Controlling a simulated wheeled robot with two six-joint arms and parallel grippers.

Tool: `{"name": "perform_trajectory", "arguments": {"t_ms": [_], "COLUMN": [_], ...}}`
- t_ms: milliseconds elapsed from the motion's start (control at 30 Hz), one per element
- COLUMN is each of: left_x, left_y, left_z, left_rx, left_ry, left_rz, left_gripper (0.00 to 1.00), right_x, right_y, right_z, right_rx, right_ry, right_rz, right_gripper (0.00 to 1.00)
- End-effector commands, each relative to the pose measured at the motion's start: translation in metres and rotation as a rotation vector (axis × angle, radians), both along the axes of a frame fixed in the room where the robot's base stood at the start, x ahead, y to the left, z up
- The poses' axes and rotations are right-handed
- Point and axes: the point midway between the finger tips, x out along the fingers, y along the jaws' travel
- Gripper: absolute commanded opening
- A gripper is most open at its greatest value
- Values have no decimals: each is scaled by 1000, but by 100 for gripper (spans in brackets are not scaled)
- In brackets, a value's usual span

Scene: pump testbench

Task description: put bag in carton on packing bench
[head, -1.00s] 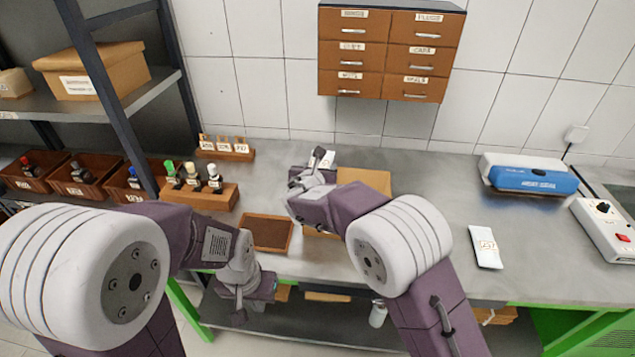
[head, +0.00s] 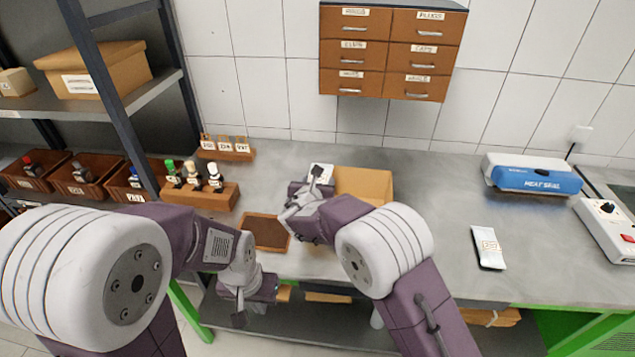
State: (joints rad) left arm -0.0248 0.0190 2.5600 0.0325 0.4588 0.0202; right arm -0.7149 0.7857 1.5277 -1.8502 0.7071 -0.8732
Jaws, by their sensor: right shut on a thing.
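My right gripper (head: 316,181) is shut on a small white bag (head: 321,170) with a dark print, held at the carton's left side. The open tan carton (head: 366,183) stands on the grey packing bench (head: 430,200); my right forearm hides its front and part of its left side. I cannot tell whether the held bag is over the carton's rim or beside it. A second white labelled bag (head: 488,247) lies flat on the bench to the right. My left gripper (head: 240,312) hangs low at the bench's front edge; its fingers are too unclear to judge.
A brown shallow tray (head: 267,218) lies left of the carton. A wooden rack (head: 200,192) with several capped bottles stands further left. A blue and white heat sealer (head: 530,176) sits at the back right. Bench between carton and sealer is clear.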

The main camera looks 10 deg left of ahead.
Motion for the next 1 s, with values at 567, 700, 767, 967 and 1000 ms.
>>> {"name": "perform_trajectory", "arguments": {"t_ms": [567,700,767,967,1000], "left_x": [0,0,0,0,0], "left_y": [0,0,0,0,0], "left_z": [-6,-1,8,0,-1], "left_rx": [0,0,0,0,0], "left_ry": [0,0,0,0,0], "left_rz": [0,0,0,0,0], "left_gripper": [0,0,0,0,0], "right_x": [0,0,0,-38,-48], "right_y": [0,0,0,3,3], "right_z": [-5,0,8,22,27], "right_rx": [0,0,0,1,1], "right_ry": [0,0,0,-1,-2], "right_rz": [0,0,0,6,5], "right_gripper": [82,82,82,82,82]}}
